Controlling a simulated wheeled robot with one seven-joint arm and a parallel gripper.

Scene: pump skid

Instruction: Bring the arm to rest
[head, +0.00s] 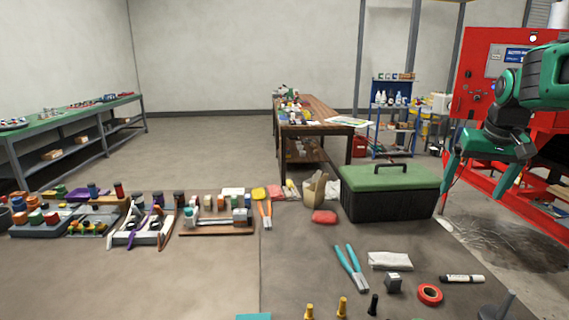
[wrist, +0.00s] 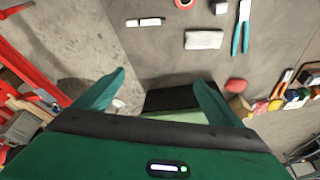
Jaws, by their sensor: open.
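My gripper (head: 482,182) is at the right of the head view, raised in the air with its two green fingers spread apart and nothing between them. The green arm above it comes in from the right edge. In the wrist view my gripper (wrist: 160,90) shows both fingers wide apart. The black toolbox with a green lid (head: 390,190) stands to the left of my gripper in the head view. Part of the toolbox (wrist: 172,99) shows between and beyond the fingers in the wrist view, with its lower part hidden by the gripper body.
Blue-handled pliers (head: 350,268), a folded white cloth (head: 390,261), red tape (head: 430,293) and a marker (head: 462,279) lie on the near surface. A red cabinet (head: 485,70) stands behind the arm. A wooden table (head: 320,128) is further back. Open floor lies at left centre.

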